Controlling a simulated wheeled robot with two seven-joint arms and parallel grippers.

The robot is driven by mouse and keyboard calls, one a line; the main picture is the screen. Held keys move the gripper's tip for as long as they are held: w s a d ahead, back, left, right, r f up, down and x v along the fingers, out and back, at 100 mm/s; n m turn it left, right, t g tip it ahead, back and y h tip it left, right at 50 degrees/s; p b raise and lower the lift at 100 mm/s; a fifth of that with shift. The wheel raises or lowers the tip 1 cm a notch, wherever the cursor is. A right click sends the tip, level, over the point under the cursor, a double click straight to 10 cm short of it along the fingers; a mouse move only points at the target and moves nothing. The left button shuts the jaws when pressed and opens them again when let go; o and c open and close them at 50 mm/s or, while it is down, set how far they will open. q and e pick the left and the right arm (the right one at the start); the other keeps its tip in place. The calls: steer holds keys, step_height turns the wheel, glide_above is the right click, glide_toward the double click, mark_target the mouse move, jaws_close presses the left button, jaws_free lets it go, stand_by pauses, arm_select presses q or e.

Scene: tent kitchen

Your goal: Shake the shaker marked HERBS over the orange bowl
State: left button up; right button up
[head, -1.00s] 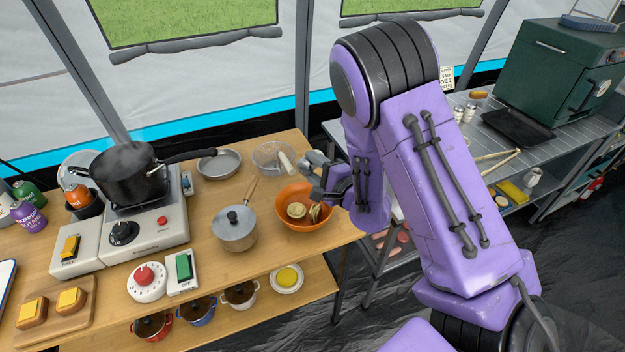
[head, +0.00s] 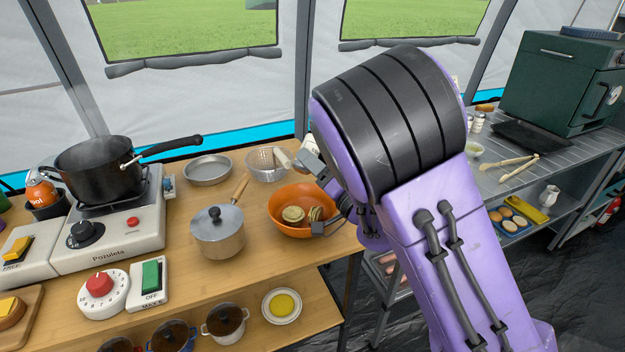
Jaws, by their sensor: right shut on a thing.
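The orange bowl (head: 281,222) stands near the right end of the wooden counter, with a few pale brown round pieces in it. My right gripper (head: 309,164) is above the bowl's back right side, partly hidden by my own arm. It is shut on a pale, narrow thing (head: 283,158), which looks like a shaker. This thing is tilted, its free end pointing up and left, in front of the clear strainer. No marking can be read on it, so I cannot tell whether it says HERBS. My left gripper is not in view.
A lidded saucepan (head: 218,235) stands left of the bowl. A strainer (head: 262,166) and grey pan (head: 208,170) are behind. A black pot (head: 98,172) sits on the stove at left. Small shakers (head: 477,122) stand on the metal table at right.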

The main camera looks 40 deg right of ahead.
mark_target(313, 145)
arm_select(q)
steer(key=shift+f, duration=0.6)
arm_select(e)
steer(key=shift+n, duration=0.4)
arm_select(q)
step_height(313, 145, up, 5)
steer(key=p, duration=0.5)
arm_select(e)
step_height(313, 145, up, 5)
steer(key=shift+s+f+b, duration=0.15)
steer(key=shift+b, duration=0.4)
step_height(313, 145, down, 5)
steer(key=b, duration=0.4)
steer(key=shift+f+b, duration=0.15)
steer(key=shift+b, duration=0.2)
steer(key=shift+w+r+p, duration=0.25)
steer(key=shift+p, duration=0.1)
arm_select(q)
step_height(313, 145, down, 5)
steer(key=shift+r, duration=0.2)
arm_select(e)
steer(key=shift+s+r, duration=0.1)
steer(key=shift+s, duration=0.05)
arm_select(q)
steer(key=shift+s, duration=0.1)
